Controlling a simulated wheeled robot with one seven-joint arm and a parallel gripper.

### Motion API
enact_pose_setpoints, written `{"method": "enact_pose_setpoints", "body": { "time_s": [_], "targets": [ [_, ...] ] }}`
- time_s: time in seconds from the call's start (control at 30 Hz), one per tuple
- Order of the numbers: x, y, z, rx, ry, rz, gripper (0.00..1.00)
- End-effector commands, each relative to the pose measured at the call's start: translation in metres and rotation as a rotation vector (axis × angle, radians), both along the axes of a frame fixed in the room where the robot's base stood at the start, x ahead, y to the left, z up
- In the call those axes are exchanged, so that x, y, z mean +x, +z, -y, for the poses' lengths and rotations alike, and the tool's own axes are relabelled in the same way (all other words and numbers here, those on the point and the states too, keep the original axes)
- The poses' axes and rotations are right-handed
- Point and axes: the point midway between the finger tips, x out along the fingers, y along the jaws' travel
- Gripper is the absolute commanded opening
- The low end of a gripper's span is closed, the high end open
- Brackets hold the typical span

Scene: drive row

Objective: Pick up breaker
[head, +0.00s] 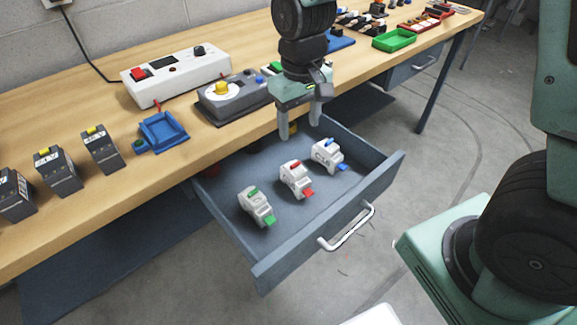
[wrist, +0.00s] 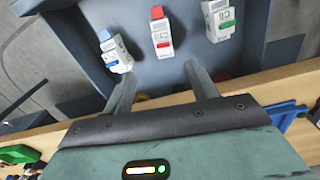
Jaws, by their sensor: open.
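Three white breakers lie in the open drawer (head: 262,240). One has a green lever (head: 257,207), one a red lever (head: 296,179) and one a blue lever (head: 328,155). In the wrist view the blue one (wrist: 116,52) is at left, the red one (wrist: 161,34) in the middle and the green one (wrist: 219,20) at right. My gripper (head: 299,125) is open and empty above the back of the drawer, near the bench edge. Its fingers (wrist: 159,76) point down, apart from all three breakers.
The drawer's front has a pale handle (head: 347,227). On the wooden bench stand a white box with switches (head: 176,77), a grey device with a yellow knob (head: 226,97), a blue tray (head: 163,131), several dark battery-like blocks (head: 58,172) and a green tray (head: 394,40).

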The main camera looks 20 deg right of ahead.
Motion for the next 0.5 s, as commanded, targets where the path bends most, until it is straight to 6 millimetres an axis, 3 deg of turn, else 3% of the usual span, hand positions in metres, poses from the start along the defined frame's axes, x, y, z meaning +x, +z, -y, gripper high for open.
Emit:
{"method": "enact_pose_setpoints", "body": {
  "time_s": [0.17, 0.5],
  "targets": [
    [0.000, -0.022, 0.001, -0.002, -0.003, -0.006, 0.58],
    [-0.001, -0.093, 0.001, -0.002, -0.002, -0.006, 0.58]
  ]
}}
